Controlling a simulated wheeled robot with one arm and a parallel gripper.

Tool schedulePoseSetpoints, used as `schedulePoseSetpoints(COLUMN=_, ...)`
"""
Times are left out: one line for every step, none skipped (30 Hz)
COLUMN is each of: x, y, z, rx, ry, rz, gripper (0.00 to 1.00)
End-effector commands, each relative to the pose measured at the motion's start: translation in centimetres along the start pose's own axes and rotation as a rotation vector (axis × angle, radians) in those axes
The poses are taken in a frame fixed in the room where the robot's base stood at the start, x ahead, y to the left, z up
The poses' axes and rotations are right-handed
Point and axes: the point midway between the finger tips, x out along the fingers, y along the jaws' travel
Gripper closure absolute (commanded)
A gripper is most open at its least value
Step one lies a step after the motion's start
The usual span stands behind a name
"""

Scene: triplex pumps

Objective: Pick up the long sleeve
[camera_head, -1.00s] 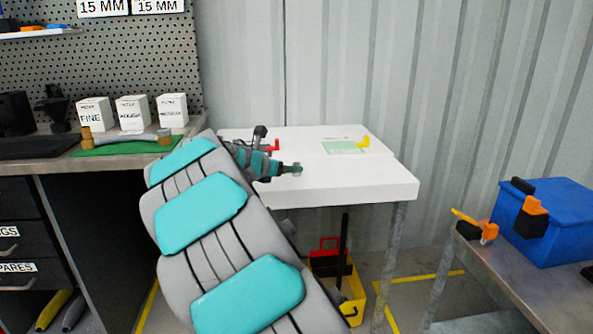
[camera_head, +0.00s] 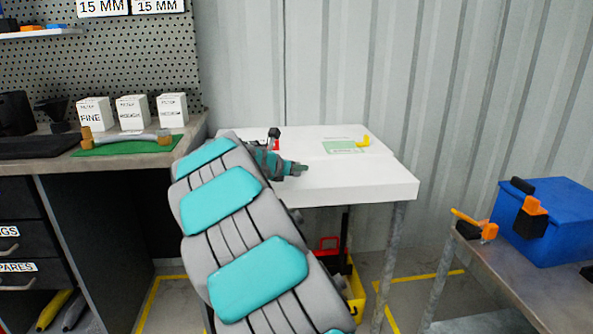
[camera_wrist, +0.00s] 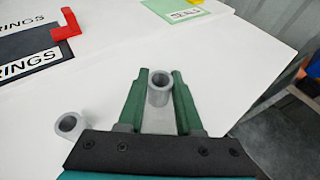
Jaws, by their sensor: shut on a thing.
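My gripper (camera_wrist: 160,92) has its green fingers shut on a grey, hollow, upright sleeve (camera_wrist: 159,94), whose open top faces the wrist camera. I cannot tell whether its bottom touches the white table (camera_wrist: 245,85). A second grey hollow sleeve (camera_wrist: 72,124) is on the table to the left of my gripper, apart from the fingers and partly hidden by the gripper body. In the head view my gripper (camera_head: 302,169) is low over the white table (camera_head: 375,182), and the sleeves cannot be made out there.
A dark RINGS label (camera_wrist: 35,55) with a red corner piece (camera_wrist: 66,25) lies on the table. A green card (camera_head: 343,147) with a yellow corner piece (camera_head: 363,141) is at the back. A bench with a blue box (camera_head: 550,222) stands to the right.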

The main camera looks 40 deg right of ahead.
Motion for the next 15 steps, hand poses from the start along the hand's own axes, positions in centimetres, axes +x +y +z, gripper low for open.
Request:
schedulePoseSetpoints(x=0.00, y=0.01, z=0.00, rx=0.000, ry=0.000, rz=0.000, gripper=0.77)
schedulePoseSetpoints(x=0.00, y=0.01, z=0.00, rx=0.000, ry=0.000, rz=0.000, gripper=0.80)
schedulePoseSetpoints(x=-0.01, y=0.01, z=0.00, rx=0.000, ry=0.000, rz=0.000, gripper=0.85)
schedulePoseSetpoints(x=-0.01, y=0.01, z=0.00, rx=0.000, ry=0.000, rz=0.000, gripper=0.88)
schedulePoseSetpoints(x=-0.01, y=0.01, z=0.00, rx=0.000, ry=0.000, rz=0.000, gripper=0.92)
schedulePoseSetpoints(x=-0.01, y=0.00, z=0.00, rx=0.000, ry=0.000, rz=0.000, gripper=0.96)
schedulePoseSetpoints(x=0.00, y=0.00, z=-0.01, rx=0.000, ry=0.000, rz=0.000, gripper=0.99)
schedulePoseSetpoints(x=0.00, y=0.00, z=-0.01, rx=0.000, ry=0.000, rz=0.000, gripper=1.00)
schedulePoseSetpoints(x=0.00, y=0.00, z=-0.01, rx=0.000, ry=0.000, rz=0.000, gripper=1.00)
schedulePoseSetpoints(x=-0.01, y=0.00, z=0.00, rx=0.000, ry=0.000, rz=0.000, gripper=1.00)
schedulePoseSetpoints(x=0.00, y=0.01, z=-0.01, rx=0.000, ry=0.000, rz=0.000, gripper=1.00)
schedulePoseSetpoints(x=0.00, y=0.01, z=-0.01, rx=0.000, ry=0.000, rz=0.000, gripper=1.00)
schedulePoseSetpoints(x=0.00, y=0.01, z=-0.01, rx=0.000, ry=0.000, rz=0.000, gripper=1.00)
schedulePoseSetpoints(x=-0.01, y=0.01, z=-0.01, rx=0.000, ry=0.000, rz=0.000, gripper=1.00)
schedulePoseSetpoints(x=-0.01, y=0.01, z=-0.01, rx=0.000, ry=0.000, rz=0.000, gripper=1.00)
